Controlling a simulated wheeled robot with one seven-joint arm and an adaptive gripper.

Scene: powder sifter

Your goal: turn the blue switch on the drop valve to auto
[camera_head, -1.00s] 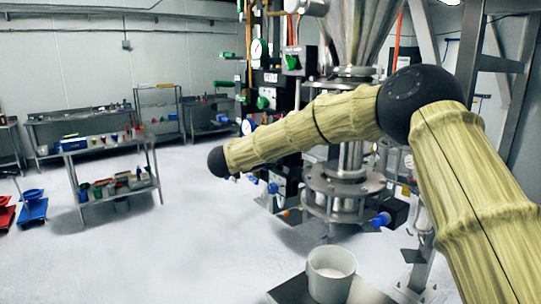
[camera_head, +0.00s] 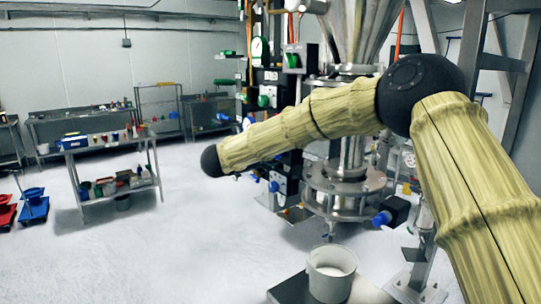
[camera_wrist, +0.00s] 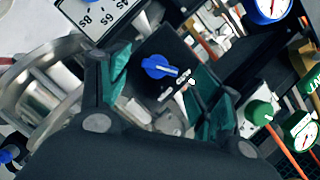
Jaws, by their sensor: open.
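In the wrist view, a blue switch (camera_wrist: 158,67) with a pale pointer mark sits on a black box (camera_wrist: 165,45). White lettering lies below and right of the switch, too small to read surely. My gripper (camera_wrist: 162,88) is open, its green-lined fingers apart to the left and right of the switch as seen in the picture. The switch shows in the gap and nothing is held. Contact cannot be told. In the head view, my arm crosses in front of the machine and my gripper is not visible. Several blue knobs (camera_head: 273,187) show there; which one is this switch is unclear.
A green knob (camera_wrist: 259,112) and round gauges (camera_wrist: 301,128) stand to the right in the wrist view. A numbered white panel (camera_wrist: 92,14) is at upper left. In the head view, a white pot (camera_head: 331,272) stands below the steel hopper (camera_head: 357,30); open floor lies left.

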